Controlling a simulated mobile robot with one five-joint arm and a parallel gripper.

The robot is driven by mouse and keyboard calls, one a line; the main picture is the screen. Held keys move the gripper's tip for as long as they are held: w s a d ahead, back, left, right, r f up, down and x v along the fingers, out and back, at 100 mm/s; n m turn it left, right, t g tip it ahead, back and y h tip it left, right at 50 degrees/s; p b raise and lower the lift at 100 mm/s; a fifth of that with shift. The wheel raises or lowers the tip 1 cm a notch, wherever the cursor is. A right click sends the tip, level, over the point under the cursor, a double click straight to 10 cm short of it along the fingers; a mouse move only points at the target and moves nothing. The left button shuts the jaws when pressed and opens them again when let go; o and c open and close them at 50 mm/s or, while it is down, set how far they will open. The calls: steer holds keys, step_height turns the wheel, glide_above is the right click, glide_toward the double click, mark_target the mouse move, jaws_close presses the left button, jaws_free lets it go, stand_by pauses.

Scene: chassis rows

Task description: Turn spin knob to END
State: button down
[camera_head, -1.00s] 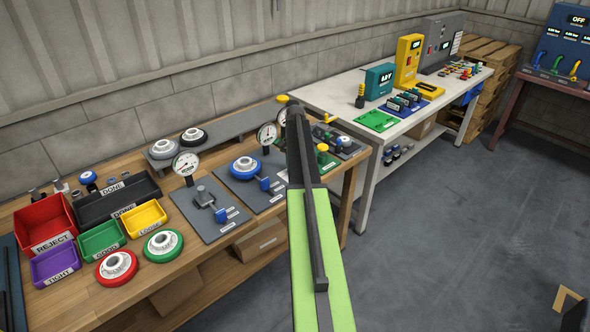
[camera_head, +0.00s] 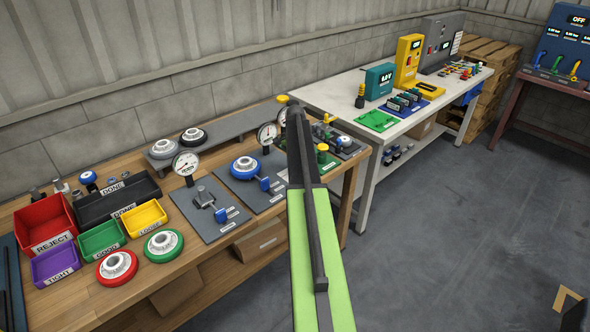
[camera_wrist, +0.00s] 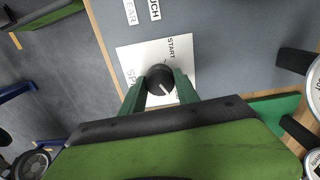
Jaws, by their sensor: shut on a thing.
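The spin knob (camera_wrist: 158,76) is round and black, with a white pointer line toward the lower right of the wrist view. It sits on a white label plate (camera_wrist: 128,58). The word START is printed up and right of the knob; the lettering at left is partly covered. My gripper (camera_wrist: 160,84) has its two dark green fingers on either side of the knob and is shut on it. No END mark is readable. In the head view my arm hides the gripper and knob.
The wooden bench (camera_head: 60,297) holds gauge panels, coloured bins and handwheels left of my arm. A white table (camera_head: 340,98) with instruments stands behind to the right. In the wrist view a dark block (camera_wrist: 297,62) stands right of the knob. The floor at right is open.

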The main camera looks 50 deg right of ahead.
steer(key=c, duration=0.9)
jaws_free()
steer(key=shift+r, duration=0.15)
step_height(320, 180, up, 17)
steer(key=p, duration=1.7)
steer(key=shift+w+a, duration=0.1)
